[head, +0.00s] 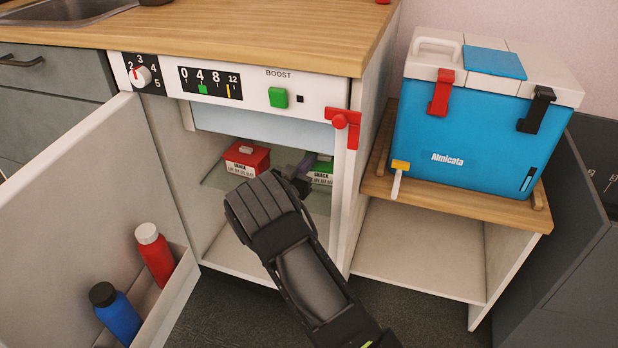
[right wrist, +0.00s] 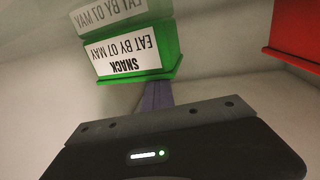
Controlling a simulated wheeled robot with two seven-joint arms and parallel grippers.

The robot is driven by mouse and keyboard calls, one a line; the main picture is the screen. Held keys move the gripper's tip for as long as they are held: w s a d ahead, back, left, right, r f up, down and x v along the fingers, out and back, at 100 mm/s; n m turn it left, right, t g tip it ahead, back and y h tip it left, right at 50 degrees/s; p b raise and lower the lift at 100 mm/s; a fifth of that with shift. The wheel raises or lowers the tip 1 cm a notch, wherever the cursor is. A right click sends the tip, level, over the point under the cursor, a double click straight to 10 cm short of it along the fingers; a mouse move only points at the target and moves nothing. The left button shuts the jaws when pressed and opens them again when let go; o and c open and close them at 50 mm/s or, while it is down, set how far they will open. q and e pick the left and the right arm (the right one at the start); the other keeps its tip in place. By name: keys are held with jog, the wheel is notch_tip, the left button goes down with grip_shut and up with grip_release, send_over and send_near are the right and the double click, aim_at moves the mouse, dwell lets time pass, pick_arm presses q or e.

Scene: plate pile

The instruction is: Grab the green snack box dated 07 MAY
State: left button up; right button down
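The green snack box (head: 321,178) sits inside the open cabinet, at the right of the glass shelf, partly hidden behind my gripper. In the right wrist view it appears upside down, and its white label (right wrist: 127,56) reads SNACK, EAT BY 07 MAY. My right gripper (head: 303,170) reaches into the cabinet, its fingers at the left front of the green box. In the right wrist view a purplish-grey finger (right wrist: 157,96) reaches up to the box's edge; the finger gap and any contact are unclear. My left gripper is out of view.
A red snack box (head: 246,160) stands left on the same shelf; it also shows in the right wrist view (right wrist: 298,35). The open door (head: 75,185) holds a red bottle (head: 155,256) and a blue bottle (head: 117,315). A blue cooler (head: 455,130) stands on the side shelf.

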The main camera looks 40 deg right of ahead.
jog(key=shift+f, duration=0.1)
dwell(0.3)
jog(key=shift+r+p, duration=0.5)
jog(key=shift+r, duration=0.1)
notch_tip(320, 180, up, 2)
jog(key=shift+r+p, duration=0.15)
jog(key=shift+p, duration=0.5)
jog(key=p+v, duration=0.4)
jog(key=v, duration=1.4)
jog(key=c, duration=2.1)
grip_release()
jog(key=shift+w, duration=0.15)
jog(key=o, duration=1.7)
jog(key=shift+c, duration=0.2)
